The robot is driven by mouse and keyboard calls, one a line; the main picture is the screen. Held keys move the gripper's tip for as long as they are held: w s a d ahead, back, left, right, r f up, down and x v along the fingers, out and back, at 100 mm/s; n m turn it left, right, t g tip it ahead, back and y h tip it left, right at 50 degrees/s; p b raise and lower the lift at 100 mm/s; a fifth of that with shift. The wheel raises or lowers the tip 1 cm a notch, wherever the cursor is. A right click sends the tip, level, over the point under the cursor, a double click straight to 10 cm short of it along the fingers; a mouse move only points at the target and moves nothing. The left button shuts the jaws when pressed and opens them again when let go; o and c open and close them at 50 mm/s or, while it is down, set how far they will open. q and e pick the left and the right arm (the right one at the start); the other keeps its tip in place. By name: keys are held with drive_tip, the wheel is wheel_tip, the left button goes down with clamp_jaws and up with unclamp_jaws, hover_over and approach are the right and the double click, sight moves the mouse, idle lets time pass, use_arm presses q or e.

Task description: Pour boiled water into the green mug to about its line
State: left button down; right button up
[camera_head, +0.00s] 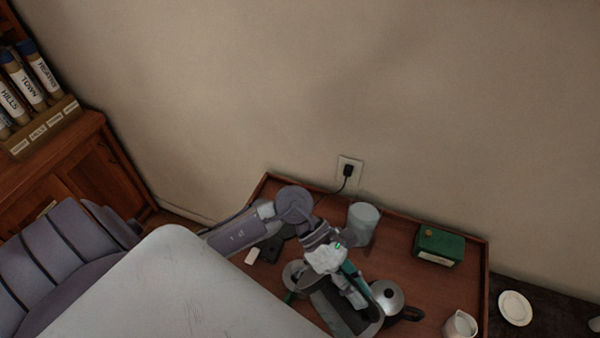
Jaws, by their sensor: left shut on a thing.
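My left gripper (348,294) is over the front of the brown tray table (400,236). It is shut on a partly hidden thing, and a dark surface with a pale rim (358,321) shows at its fingers. A round grey shape (292,273) with a bit of green (289,297) below it shows left of the gripper. I cannot tell if this is the green mug. A silver pot (386,294) with a lid knob and black handle stands just right of the gripper. My right gripper is out of view.
A grey canister (363,224) stands behind the gripper, and a green box (438,246) at the back right. A white jug (460,325) is at the front right. A black plug sits in the wall outlet (348,171). A white plate (515,308) lies beyond the tray's right edge.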

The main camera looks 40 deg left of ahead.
use_arm(q)
drive_tip(key=shift+w+d, duration=0.1)
drive_tip(key=shift+w, duration=0.1)
drive_tip(key=shift+s+a+r, duration=0.1)
drive_tip(key=shift+s+a, duration=0.1)
drive_tip(key=shift+s, duration=0.1)
drive_tip(key=shift+w, duration=0.3)
drive_tip(key=shift+s+a, duration=0.15)
drive_tip(key=shift+s, duration=0.1)
drive_tip(key=shift+w+h, duration=0.3)
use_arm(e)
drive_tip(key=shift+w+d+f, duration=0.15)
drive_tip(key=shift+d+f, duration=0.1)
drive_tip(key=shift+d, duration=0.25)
use_arm(q)
drive_tip(key=shift+s, duration=0.1)
drive_tip(key=shift+s+a+b, duration=0.1)
drive_tip(key=shift+s+b, duration=0.1)
drive_tip(key=shift+b, duration=0.1)
drive_tip(key=shift+w, duration=0.3)
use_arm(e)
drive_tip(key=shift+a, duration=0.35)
use_arm(q)
drive_tip(key=shift+s, duration=0.1)
